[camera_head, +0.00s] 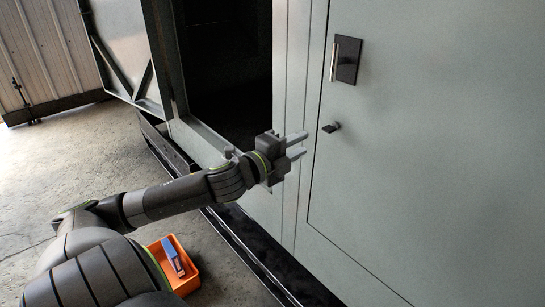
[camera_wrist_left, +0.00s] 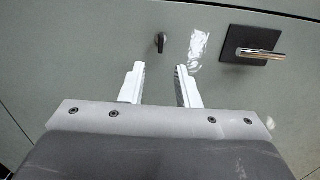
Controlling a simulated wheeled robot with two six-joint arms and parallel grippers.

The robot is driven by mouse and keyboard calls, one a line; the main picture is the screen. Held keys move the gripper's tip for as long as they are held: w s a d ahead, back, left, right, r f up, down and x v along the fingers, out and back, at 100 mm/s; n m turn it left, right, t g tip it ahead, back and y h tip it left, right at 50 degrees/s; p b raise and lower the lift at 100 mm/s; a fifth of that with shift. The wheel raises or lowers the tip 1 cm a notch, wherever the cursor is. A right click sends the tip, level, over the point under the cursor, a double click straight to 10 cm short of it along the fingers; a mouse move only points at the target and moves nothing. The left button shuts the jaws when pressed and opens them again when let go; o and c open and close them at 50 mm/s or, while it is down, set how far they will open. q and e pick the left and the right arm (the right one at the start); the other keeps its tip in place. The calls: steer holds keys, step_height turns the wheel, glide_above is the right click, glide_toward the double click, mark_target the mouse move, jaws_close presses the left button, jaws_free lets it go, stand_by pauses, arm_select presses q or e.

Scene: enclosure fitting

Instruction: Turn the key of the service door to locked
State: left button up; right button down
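The service door (camera_head: 430,150) is a flat grey-green panel, closed in its frame. Its small dark key (camera_head: 331,127) sticks out below the handle (camera_head: 346,60), a metal bar on a black plate. In the left wrist view the key (camera_wrist_left: 160,42) stands upright ahead of the fingers, slightly left of the middle of the gap, and the handle (camera_wrist_left: 252,46) is to the right. My left gripper (camera_head: 298,145) is open and empty, its fingers pointing at the door just left of and below the key, apart from it. My right gripper is not in view.
A dark open compartment (camera_head: 228,70) lies left of the service door, with another door (camera_head: 122,45) swung open beside it. An orange bin (camera_head: 186,284) with a blue item (camera_head: 173,257) stands on the concrete floor. A dark plinth edge runs along the cabinet's foot.

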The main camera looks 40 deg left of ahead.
arm_select(q)
steer(key=s+p, duration=0.3)
steer(key=s, duration=0.4)
steer(key=shift+s+a+p, duration=0.25)
steer(key=shift+p, duration=0.05)
stand_by(0.5)
